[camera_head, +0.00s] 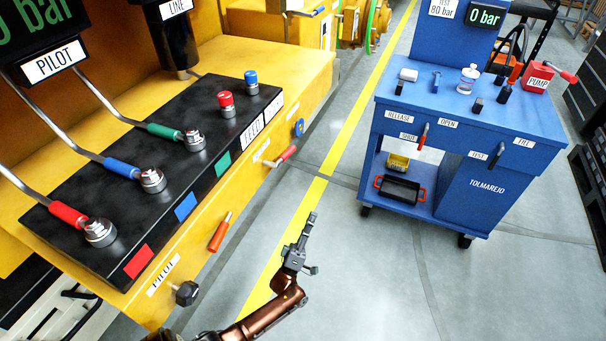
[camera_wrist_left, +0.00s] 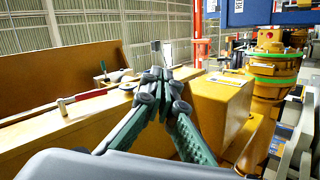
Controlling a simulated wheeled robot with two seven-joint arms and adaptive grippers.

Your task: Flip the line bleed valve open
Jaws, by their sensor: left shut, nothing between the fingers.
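A small lever with a red grip (camera_head: 287,154), which I take for the line bleed valve, sticks out from the front face of the yellow machine, beside a small white label. A red-handled lever (camera_wrist_left: 85,96) also shows at the left of the left wrist view, lying about level; I cannot tell if it is the same one. My left gripper (camera_head: 311,218) is over the floor in front of the machine, apart from the levers. Its fingers (camera_wrist_left: 161,62) are closed together and empty. My right gripper is out of view.
An orange lever (camera_head: 220,232) and a black knob (camera_head: 186,293) project from the machine's front. A blue cart (camera_head: 470,115) stands at the right. The floor between has a yellow stripe (camera_head: 318,186) and is clear.

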